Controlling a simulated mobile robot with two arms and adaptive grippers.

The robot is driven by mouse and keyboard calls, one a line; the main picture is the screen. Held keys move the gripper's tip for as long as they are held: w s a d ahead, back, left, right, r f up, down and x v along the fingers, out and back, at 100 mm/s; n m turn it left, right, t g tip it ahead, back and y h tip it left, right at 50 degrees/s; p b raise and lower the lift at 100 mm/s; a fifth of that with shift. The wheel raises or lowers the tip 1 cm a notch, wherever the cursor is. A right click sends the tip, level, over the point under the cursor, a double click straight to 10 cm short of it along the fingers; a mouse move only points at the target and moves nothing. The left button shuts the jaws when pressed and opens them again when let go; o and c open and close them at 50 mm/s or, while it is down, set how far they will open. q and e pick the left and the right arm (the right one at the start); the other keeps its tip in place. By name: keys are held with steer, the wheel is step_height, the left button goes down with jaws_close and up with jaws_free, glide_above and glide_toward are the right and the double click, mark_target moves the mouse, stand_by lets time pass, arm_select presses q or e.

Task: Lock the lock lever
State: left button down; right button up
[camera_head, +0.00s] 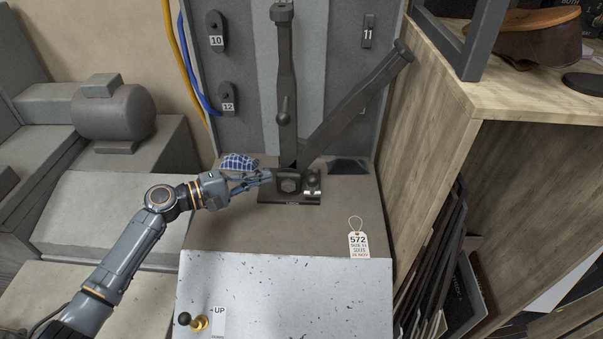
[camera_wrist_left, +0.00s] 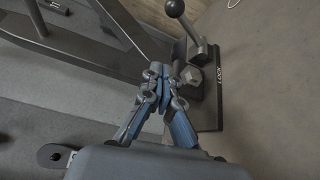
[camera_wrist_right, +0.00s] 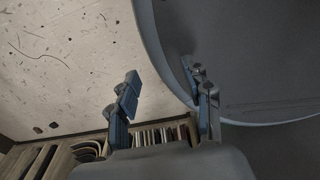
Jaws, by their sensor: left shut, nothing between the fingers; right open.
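The lock lever (camera_wrist_left: 188,28) has a dark ball knob and rises from a dark block on a plate (camera_wrist_left: 209,112) marked LOCK in the left wrist view. In the head view its ball knob (camera_head: 313,179) is at the right of the block (camera_head: 288,185), at the foot of the tall post. My left gripper (camera_head: 266,176) is shut and empty, with its tips at the left side of the block. In the left wrist view the tips (camera_wrist_left: 168,72) are close to a hex bolt on the block; contact is unclear. My right gripper (camera_wrist_right: 164,90) is open and empty.
A tall post (camera_head: 286,90) and a slanted bar (camera_head: 355,105) rise behind the block. A blue checked cloth (camera_head: 238,163) lies behind my left gripper. A 572 tag (camera_head: 358,244) lies front right. A small lever (camera_head: 184,318) marked UP is at front. A wooden shelf (camera_head: 430,110) borders the right.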

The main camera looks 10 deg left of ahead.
arm_select(q)
steer(key=r+p+x, duration=0.1)
steer(key=p+x, duration=0.1)
steer(key=x, duration=0.8)
steer(key=s, duration=0.1)
steer(key=s+d+p, duration=0.1)
steer(key=s+p, duration=0.1)
steer(key=shift+s+d+f, duration=0.15)
steer(key=shift+s+d, duration=0.05)
steer(key=shift+d, duration=0.05)
arm_select(e)
steer(key=r, duration=0.2)
steer(key=w+r, duration=0.1)
steer(key=r, duration=0.1)
